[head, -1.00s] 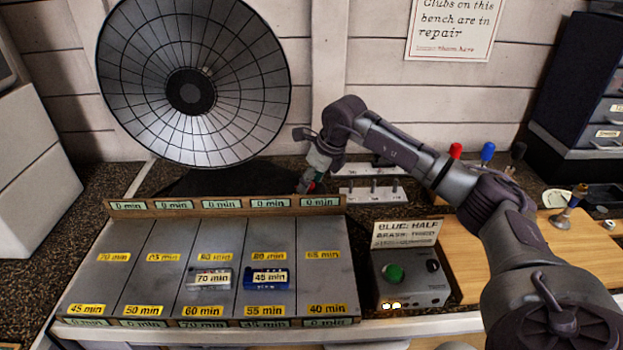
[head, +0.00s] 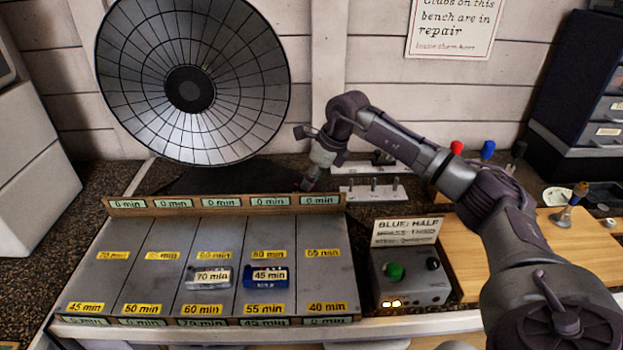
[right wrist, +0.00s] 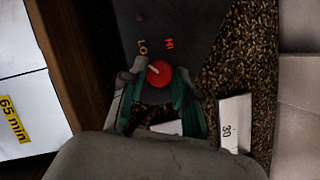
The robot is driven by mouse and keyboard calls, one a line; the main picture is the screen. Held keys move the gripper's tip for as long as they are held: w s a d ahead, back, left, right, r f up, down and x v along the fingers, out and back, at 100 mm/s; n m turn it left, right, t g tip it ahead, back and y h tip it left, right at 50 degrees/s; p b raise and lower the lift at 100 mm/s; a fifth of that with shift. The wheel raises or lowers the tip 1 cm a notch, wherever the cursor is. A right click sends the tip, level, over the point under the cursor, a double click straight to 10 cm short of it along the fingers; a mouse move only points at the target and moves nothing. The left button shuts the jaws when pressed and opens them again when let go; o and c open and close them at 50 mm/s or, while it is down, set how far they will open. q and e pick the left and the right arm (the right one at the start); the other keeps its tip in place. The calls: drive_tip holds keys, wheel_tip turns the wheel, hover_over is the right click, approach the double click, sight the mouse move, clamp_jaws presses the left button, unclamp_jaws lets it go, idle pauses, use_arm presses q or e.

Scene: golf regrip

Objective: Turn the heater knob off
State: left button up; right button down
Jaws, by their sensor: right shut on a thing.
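The heater is a large round dish (head: 240,60) with a dark base (head: 225,180) at the back left of the bench. Its red knob (right wrist: 160,74) shows in the right wrist view on a dark panel (right wrist: 195,25) marked LO and HI. A pale pointer line on the knob points up and left, toward the LO side. My right gripper (right wrist: 158,88) has its teal-lined fingers on both sides of the knob, shut on it. In the head view my right gripper (head: 309,183) is at the base's right end, and the knob is hidden. My left gripper is not in view.
A sectioned rack (head: 137,240) with minute labels holds two small items in front of the heater. A control box (head: 412,280) with a green button stands right of it. Pegged white plates (head: 372,196) lie just right of the gripper.

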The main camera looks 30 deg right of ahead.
drive_tip(key=n, duration=0.2)
drive_tip(key=n+g+y, duration=0.1)
drive_tip(key=n, duration=0.2)
drive_tip(key=shift+w+d+y+b, duration=0.1)
drive_tip(key=shift+w+y+b, duration=0.05)
drive_tip(key=shift+y+b, duration=0.15)
drive_tip(key=shift+w+n+g+y, duration=0.15)
drive_tip(key=shift+n+g, duration=0.35)
drive_tip(key=shift+n, duration=0.7)
drive_tip(key=shift+s+n+g+y, duration=0.15)
drive_tip(key=shift+n+g, duration=0.35)
drive_tip(key=shift+n, duration=0.7)
drive_tip(key=shift+w, duration=0.1)
drive_tip(key=c, duration=0.9)
unclamp_jaws()
drive_tip(key=shift+o, duration=0.2)
drive_tip(key=v, duration=1.2)
